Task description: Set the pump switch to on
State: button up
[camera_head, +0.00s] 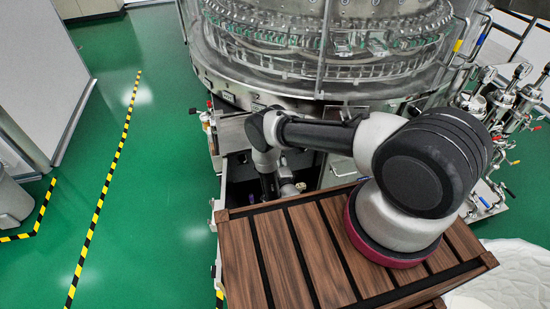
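The rotary washer (300,85) fills the top of the view, a round steel machine with a clear guard. Below its rim, an open bay (240,178) with a dark inside shows at the front. My arm reaches over to this bay and bends down. My gripper (268,186) is small and dark, pointing down in or in front of the bay. Its fingers are too small and shaded to tell open from shut. I cannot make out the pump switch; it may be hidden by my arm or in the dark bay.
Steel pipes and valves (500,105) with coloured handles stand at the right. A small valve fitting (206,118) sticks out left of the bay. The green floor (150,190) at the left is clear, with yellow-black tape (105,185). White panels stand at the far left.

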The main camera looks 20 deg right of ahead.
jog(key=s, duration=0.9)
jog(key=shift+s+r, duration=0.2)
jog(key=shift+r, duration=0.1)
